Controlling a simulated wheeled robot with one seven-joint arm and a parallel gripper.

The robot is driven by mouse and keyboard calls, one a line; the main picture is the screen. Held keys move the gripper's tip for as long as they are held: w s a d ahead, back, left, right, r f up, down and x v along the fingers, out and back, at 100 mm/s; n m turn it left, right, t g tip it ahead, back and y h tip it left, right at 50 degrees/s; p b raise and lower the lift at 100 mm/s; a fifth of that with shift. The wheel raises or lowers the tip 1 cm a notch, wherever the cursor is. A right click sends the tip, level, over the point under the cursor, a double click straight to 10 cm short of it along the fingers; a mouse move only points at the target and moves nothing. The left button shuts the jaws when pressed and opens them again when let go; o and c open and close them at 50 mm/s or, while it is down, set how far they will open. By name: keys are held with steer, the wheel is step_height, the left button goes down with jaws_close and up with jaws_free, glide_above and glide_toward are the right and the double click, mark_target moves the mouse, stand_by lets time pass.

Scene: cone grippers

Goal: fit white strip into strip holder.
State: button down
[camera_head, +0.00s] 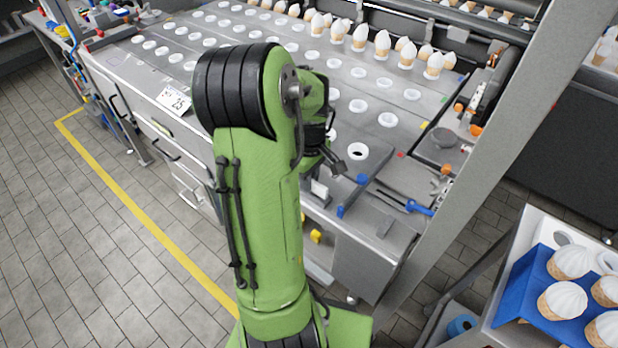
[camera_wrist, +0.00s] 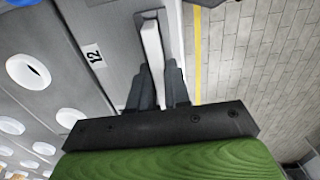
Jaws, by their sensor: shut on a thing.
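My gripper (camera_wrist: 158,75) is shut on a white strip (camera_wrist: 152,45), which shows between and beyond the two dark fingers in the wrist view. The strip's far end lies at a grey slotted bracket (camera_wrist: 178,22), seemingly the strip holder, on the machine's front edge. I cannot tell whether the strip is seated in it or only lies over it. In the head view, my green arm hides most of the gripper. A small white piece (camera_head: 320,188) shows by the machine's edge there, perhaps the strip.
The grey machine table (camera_head: 385,92) has rows of round white holes and several white-topped cones (camera_head: 382,44) at the back. Blue clips (camera_head: 361,179) sit near its front edge. A trolley with a blue tray (camera_head: 535,290) of cones stands at lower right. Tiled floor lies open at left.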

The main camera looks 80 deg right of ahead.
steer(key=shift+f+b, duration=0.4)
steer(key=shift+f, duration=0.05)
stand_by(0.3)
steer(key=c, duration=1)
jaws_free()
step_height(320, 180, up, 16)
steer(key=p, duration=0.4)
steer(key=shift+f, duration=0.15)
